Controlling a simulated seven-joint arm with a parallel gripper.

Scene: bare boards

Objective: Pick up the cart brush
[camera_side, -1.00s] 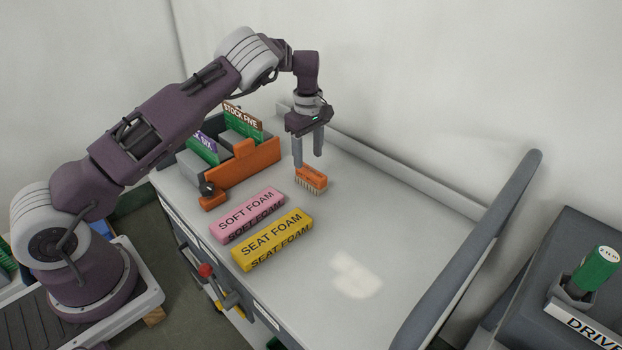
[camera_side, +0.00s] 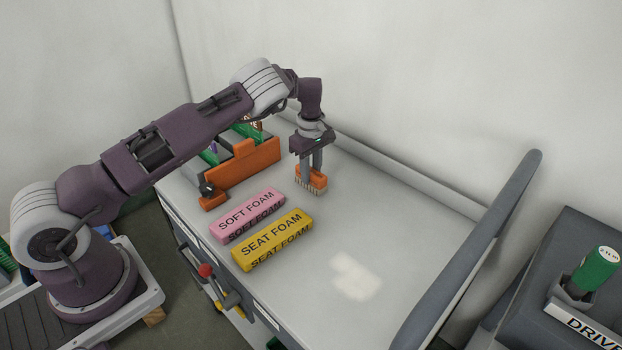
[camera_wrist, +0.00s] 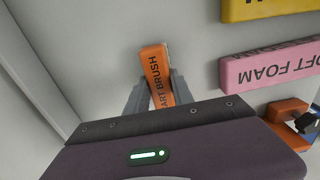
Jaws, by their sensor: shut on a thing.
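The cart brush (camera_side: 313,181) is an orange block with pale bristles facing down. It stands on the grey cart top, to the right of the orange holder. My gripper (camera_side: 311,173) has come down over it from above and is shut on its orange body. In the wrist view the cart brush (camera_wrist: 155,67), with dark lettering, lies between the two grey fingers of my gripper (camera_wrist: 158,84). Part of the lettering is hidden by my gripper. The bristles appear to be at or very near the cart top; I cannot tell any gap.
A pink soft foam block (camera_side: 247,214) and a yellow seat foam block (camera_side: 272,240) lie in front on the cart top (camera_side: 400,220). The orange holder (camera_side: 243,169) stands left. A raised grey handle (camera_side: 480,240) borders the right side. The right part is clear.

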